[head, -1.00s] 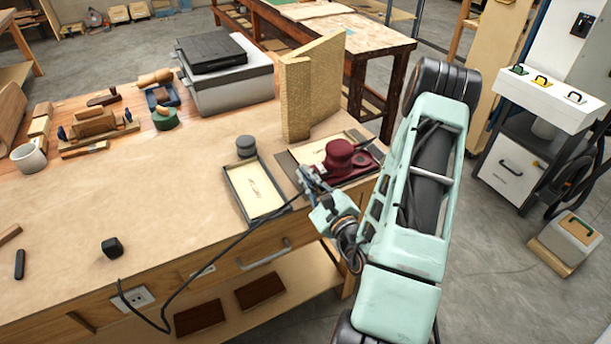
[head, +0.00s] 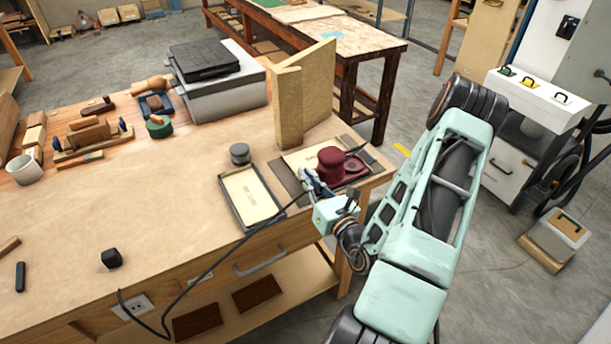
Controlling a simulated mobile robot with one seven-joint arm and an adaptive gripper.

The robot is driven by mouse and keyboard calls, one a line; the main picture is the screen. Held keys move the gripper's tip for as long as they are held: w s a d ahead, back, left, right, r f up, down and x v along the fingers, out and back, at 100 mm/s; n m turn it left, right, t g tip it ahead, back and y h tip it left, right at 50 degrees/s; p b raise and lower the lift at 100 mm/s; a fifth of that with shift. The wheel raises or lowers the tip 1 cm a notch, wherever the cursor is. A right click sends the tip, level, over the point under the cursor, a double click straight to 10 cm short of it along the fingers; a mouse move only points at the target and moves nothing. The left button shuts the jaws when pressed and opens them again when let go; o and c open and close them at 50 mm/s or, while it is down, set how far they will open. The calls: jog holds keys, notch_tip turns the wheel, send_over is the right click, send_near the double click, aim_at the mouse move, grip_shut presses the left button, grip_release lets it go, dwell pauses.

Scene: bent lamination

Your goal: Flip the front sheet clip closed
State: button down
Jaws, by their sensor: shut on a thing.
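The flat dark board (head: 290,180) lies at the bench's right front corner, with a pale sheet (head: 303,160) on it. A dark red tool (head: 333,164) with a round top stands on the sheet. My gripper (head: 308,180) is at the board's front left part, just left of the tool. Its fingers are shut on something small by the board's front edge. I cannot make out the front sheet clip; it is too small or hidden by my gripper and wrist.
A black-rimmed tray (head: 229,203) with a pale sheet lies left of my gripper, a grey round pot (head: 239,153) behind it. A tall wooden form (head: 290,108) stands behind the board. A black cable (head: 241,240) runs from the bench socket (head: 133,306) toward my gripper.

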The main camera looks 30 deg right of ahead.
jog(key=shift+d+m, duration=0.1)
jog(key=shift+m, duration=0.3)
jog(key=c, duration=2.1)
grip_release()
jog(key=shift+d, duration=0.1)
jog(key=s, duration=0.8)
